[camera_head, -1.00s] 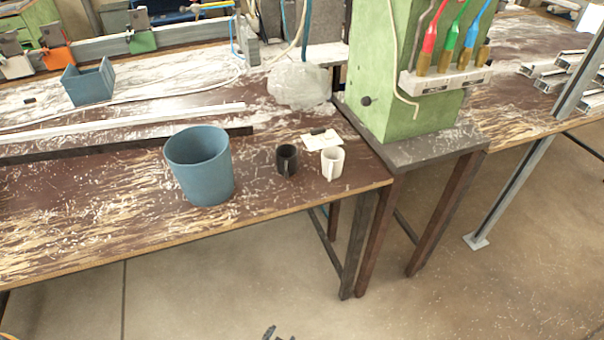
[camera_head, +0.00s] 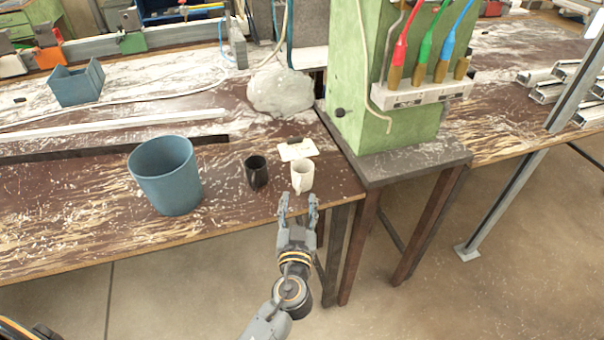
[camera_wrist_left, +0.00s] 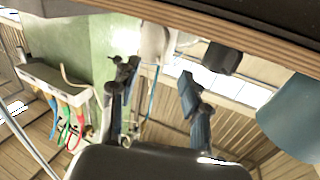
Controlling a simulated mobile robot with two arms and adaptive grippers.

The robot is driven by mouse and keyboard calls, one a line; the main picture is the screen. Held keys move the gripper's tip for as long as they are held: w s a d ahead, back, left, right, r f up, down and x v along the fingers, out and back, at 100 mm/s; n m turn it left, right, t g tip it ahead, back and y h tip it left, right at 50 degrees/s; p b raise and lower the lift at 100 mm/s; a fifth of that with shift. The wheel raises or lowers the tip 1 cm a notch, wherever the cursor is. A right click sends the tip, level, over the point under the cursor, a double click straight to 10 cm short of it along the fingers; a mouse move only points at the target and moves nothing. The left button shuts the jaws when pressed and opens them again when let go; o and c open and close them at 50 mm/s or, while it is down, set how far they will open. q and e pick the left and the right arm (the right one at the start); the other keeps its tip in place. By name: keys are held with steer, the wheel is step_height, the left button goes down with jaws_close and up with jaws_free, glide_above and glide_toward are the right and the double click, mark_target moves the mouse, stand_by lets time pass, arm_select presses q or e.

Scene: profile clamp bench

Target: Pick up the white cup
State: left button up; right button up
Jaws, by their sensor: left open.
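The white cup (camera_head: 302,176) stands upright near the front right corner of the brown bench, just right of a black cup (camera_head: 256,171). My left gripper (camera_head: 299,204) is open and empty at the bench's front edge, its fingertips pointing toward the white cup and just short of it in the picture. In the left wrist view the white cup (camera_wrist_left: 157,42) shows at the top, between and beyond the two open fingers (camera_wrist_left: 156,80). The black cup (camera_wrist_left: 222,59) shows to its right there. My right gripper is not in view.
A blue bucket (camera_head: 166,176) stands left of the black cup. A small white card (camera_head: 297,150) with a dark item lies behind the cups. A green cabinet (camera_head: 385,75) stands close on the right. A whitish lump (camera_head: 281,90) lies behind. Floor is open in front.

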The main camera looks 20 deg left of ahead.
mark_target(301, 180)
arm_select(q)
steer(key=p+x, duration=0.2)
steer(key=x, duration=0.3)
steer(key=shift+w+r+p, duration=0.15)
steer(key=shift+w+p, duration=0.1)
steer(key=shift+p, duration=0.05)
steer(key=shift+w+a, duration=0.1)
steer(key=shift+w, duration=0.15)
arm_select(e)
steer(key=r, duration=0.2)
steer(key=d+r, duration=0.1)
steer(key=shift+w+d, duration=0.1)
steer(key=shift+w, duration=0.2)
arm_select(q)
steer(key=shift+c, duration=0.2)
jaws_close()
